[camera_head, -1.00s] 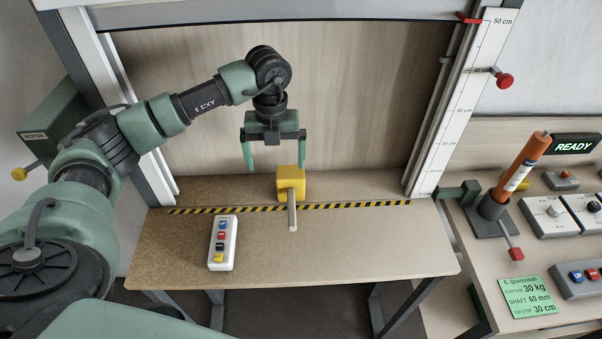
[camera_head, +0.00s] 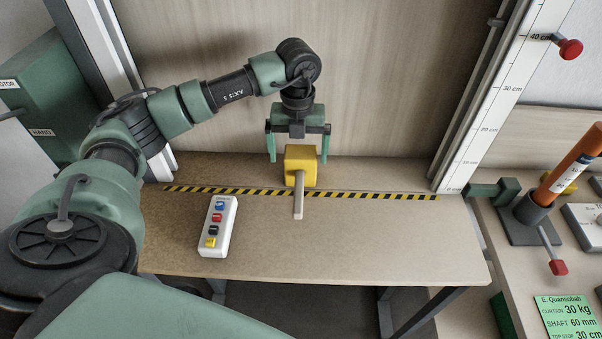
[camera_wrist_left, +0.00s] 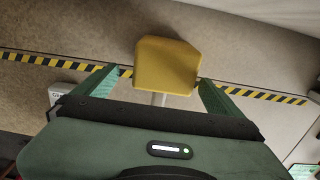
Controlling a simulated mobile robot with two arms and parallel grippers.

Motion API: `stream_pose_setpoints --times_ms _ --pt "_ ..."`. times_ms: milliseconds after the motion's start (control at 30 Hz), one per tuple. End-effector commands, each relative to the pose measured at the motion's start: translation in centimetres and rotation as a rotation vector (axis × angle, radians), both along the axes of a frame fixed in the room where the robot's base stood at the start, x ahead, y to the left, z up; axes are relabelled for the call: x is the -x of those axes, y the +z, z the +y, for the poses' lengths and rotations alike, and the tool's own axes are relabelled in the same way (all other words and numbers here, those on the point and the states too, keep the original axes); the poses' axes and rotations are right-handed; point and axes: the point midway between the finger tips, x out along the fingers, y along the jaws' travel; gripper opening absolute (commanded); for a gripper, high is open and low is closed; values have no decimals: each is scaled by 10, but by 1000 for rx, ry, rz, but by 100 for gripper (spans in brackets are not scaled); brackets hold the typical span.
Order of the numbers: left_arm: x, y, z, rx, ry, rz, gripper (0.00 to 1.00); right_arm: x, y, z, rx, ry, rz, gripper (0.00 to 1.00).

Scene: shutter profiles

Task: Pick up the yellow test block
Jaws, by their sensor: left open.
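The yellow test block (camera_head: 300,163) stands on the table at the black-and-yellow striped line, with a pale handle (camera_head: 298,203) sticking out toward the front. My left gripper (camera_head: 298,157) is open, fingers pointing down, one on each side of the block in the head view. In the left wrist view the block (camera_wrist_left: 167,65) appears between and just beyond the two open green fingertips, with clear gaps on both sides. I cannot tell whether the fingers are level with the block. My right gripper is not in view.
A white button box (camera_head: 217,226) lies left of the block on the table (camera_head: 400,240). A white centimetre scale (camera_head: 500,95) runs up the frame on the right. An orange cylinder (camera_head: 570,165) stands on a side bench. The table right of the block is clear.

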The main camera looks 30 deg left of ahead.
Motion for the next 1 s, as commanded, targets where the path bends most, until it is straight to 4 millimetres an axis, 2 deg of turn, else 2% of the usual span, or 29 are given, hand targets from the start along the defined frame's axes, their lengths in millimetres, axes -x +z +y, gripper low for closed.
stream_pose_setpoints --times_ms 267,433,600,867,1000 --pt "-1 -27 -1 1 -1 4 98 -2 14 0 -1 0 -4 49" --pt "-4 -51 -4 0 0 6 98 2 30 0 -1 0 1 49" --pt "-5 -72 -3 1 -1 3 98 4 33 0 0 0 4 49" --pt "-5 -76 -3 1 -1 1 98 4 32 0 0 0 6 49" --pt "-5 -75 -3 1 -1 1 59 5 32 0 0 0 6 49"
